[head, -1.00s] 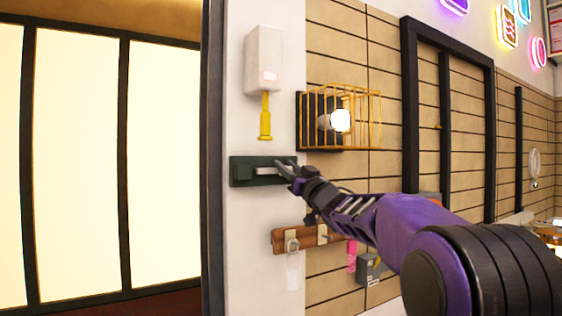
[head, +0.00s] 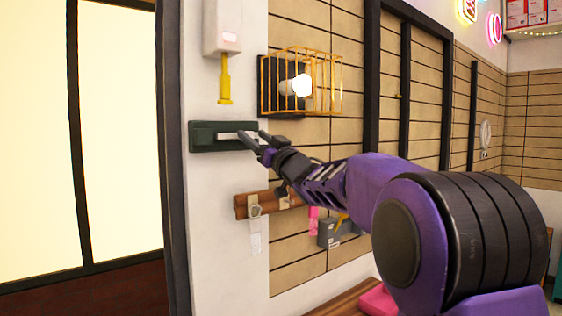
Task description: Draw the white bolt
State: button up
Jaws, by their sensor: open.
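The white bolt (head: 230,135) is a short pale bar set in a dark green housing (head: 208,136) on the white wall post. My gripper (head: 262,139) is at the right end of the housing, with its fingers apart near the bolt's right part. I cannot tell whether the fingers touch the bolt. The fingertips partly cover the housing's right end.
A white box (head: 222,28) with a yellow plunger (head: 224,80) hangs above the housing. A yellow wire cage (head: 300,82) around a lit bulb juts out at upper right. A brown wooden rail (head: 268,202) with hooks is below. Large bright panels stand at left.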

jog(key=b+v, duration=0.2)
jog(key=v, duration=1.2)
jog(key=shift+d+r, duration=0.1)
